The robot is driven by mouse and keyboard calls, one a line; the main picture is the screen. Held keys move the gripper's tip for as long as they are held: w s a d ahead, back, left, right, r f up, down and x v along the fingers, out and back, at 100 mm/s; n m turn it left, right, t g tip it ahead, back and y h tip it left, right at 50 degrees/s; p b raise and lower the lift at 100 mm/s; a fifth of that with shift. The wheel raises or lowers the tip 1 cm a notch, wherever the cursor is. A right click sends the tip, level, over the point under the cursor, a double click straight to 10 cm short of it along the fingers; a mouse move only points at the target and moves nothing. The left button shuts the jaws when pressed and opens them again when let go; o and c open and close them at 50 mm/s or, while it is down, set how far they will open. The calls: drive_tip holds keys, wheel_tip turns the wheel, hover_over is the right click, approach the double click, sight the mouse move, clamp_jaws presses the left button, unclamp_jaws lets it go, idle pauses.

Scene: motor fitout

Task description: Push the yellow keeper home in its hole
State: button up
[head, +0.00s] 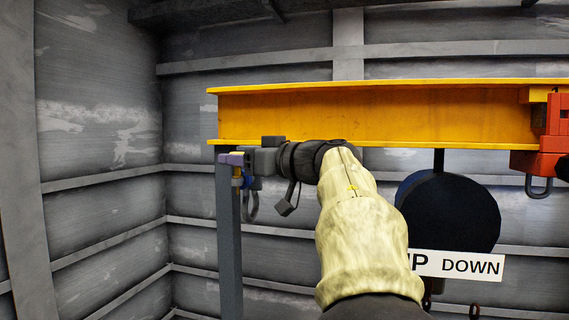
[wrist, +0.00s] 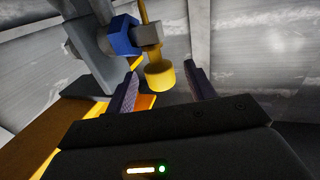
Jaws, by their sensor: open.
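The yellow keeper (wrist: 160,75) shows in the wrist view as a thick round head on a thin rod. The rod runs along a grey block (wrist: 147,35) beside a blue collar (wrist: 123,36). How deep the keeper sits in its hole cannot be told. My gripper (wrist: 161,69) is open, its two fingers apart on either side of the keeper's head in the picture; contact is not visible.
A yellow beam (head: 370,115) runs just above my arm. A grey post (head: 229,240) stands under its left end. A dark round drum (head: 448,210) and an UP/DOWN sign (head: 470,265) are to the right, near a red hoist part (head: 545,140). Grey ribbed walls enclose the space.

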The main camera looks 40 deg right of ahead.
drive_tip(key=b+v, duration=0.4)
drive_tip(key=v, duration=1.2)
drive_tip(key=shift+b, duration=0.3)
